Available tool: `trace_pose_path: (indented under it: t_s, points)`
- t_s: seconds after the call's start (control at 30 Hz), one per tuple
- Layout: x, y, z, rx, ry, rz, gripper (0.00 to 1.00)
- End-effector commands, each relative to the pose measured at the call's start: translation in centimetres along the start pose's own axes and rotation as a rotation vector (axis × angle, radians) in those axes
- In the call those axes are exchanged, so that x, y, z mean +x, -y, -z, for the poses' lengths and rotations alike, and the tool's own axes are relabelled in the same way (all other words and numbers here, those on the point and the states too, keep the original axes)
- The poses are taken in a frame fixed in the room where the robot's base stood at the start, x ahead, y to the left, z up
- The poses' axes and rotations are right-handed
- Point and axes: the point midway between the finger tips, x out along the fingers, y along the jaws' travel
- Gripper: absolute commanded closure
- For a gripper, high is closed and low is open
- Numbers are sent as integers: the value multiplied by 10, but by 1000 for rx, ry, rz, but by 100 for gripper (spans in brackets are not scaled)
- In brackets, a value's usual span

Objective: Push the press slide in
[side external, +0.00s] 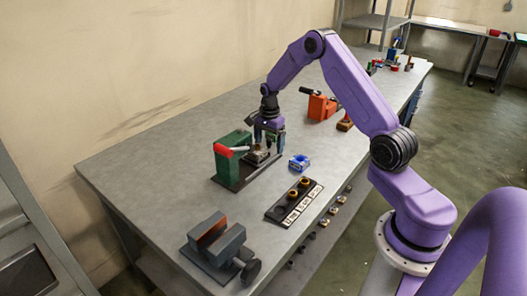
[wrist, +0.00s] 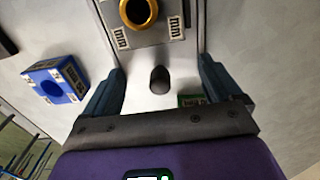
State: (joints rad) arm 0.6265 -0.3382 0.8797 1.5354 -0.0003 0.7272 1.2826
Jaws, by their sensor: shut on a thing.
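The press (side external: 232,158) is a green block with a red handle on a dark base, left of my gripper in the side view. Its grey slide (side external: 257,157) sits on the base beside the green block, partly hidden by my fingers. In the wrist view the slide (wrist: 185,52) is a grey plate with a gold ring (wrist: 140,13) and a dark knob (wrist: 159,80). My gripper (side external: 270,148) points down over the slide.
A blue block with a hole (side external: 299,162) stands close right of my gripper; the wrist view shows it at left (wrist: 53,82). An orange device (side external: 321,107) stands behind.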

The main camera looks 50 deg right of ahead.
Motion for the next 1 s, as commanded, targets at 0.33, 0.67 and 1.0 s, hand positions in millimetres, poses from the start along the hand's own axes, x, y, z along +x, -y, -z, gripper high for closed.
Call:
trace_pose_path:
  t_s: [0.33,0.67,1.0]
  points:
    - [-1,1,-16,-1,0,2,30]
    - [-1,1,-26,-1,1,1,30]
    - [-1,1,-34,-6,3,-2,30]
